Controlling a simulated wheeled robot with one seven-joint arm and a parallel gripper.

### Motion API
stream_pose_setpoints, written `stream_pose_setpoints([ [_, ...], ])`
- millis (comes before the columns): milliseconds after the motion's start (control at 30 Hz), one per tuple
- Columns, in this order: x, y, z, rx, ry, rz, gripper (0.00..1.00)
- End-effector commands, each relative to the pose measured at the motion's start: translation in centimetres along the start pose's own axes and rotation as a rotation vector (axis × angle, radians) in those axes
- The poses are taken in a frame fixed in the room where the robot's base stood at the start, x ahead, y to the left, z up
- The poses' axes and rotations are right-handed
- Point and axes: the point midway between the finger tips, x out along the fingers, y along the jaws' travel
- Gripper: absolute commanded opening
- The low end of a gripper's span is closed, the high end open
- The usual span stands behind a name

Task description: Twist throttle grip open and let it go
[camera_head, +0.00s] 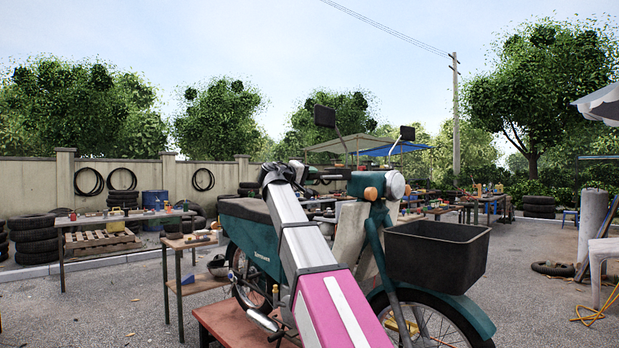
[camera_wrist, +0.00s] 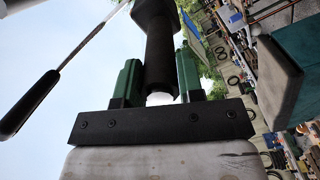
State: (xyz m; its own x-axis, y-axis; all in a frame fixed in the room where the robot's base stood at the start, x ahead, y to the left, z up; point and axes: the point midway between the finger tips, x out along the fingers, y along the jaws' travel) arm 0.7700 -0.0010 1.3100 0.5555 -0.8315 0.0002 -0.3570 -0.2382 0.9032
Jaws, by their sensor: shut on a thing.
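A black throttle grip (camera_wrist: 158,45) stands between the two green fingers of my gripper (camera_wrist: 158,78) in the wrist view. The fingers are closed on it from both sides, with its pale end near the gripper's dark crossbar. In the head view my gripper (camera_head: 309,172) is at the handlebar of a teal motorbike (camera_head: 374,235), and my own arm covers much of the bike's middle. The grip is too small and covered there to make out. Its turn angle cannot be told.
A mirror (camera_wrist: 28,103) on a thin stalk is left of the grip in the wrist view. A black basket (camera_head: 437,255) is on the bike's front. A red-brown stand (camera_head: 225,322) is below. Tables with tools (camera_head: 110,219) and tyres (camera_head: 32,240) stand behind on gravel.

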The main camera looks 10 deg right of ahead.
Motion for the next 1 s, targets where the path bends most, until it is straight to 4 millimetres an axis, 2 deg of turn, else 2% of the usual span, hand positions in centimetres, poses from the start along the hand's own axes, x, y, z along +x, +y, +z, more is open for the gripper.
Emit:
stream_pose_setpoints([
  [333,-0.01,-0.03,0.01,-0.132,0.0,-0.001,0.11],
  [867,-0.02,-0.04,0.01,-0.152,0.0,-0.001,0.11],
  [900,-0.02,-0.04,0.01,-0.152,0.0,-0.001,0.45],
  [933,-0.02,-0.04,0.01,-0.152,0.0,-0.001,0.55],
  [967,-0.02,-0.03,0.01,-0.152,0.0,-0.001,0.6],
  [1000,-0.02,-0.03,0.01,-0.152,0.0,-0.001,0.6],
])
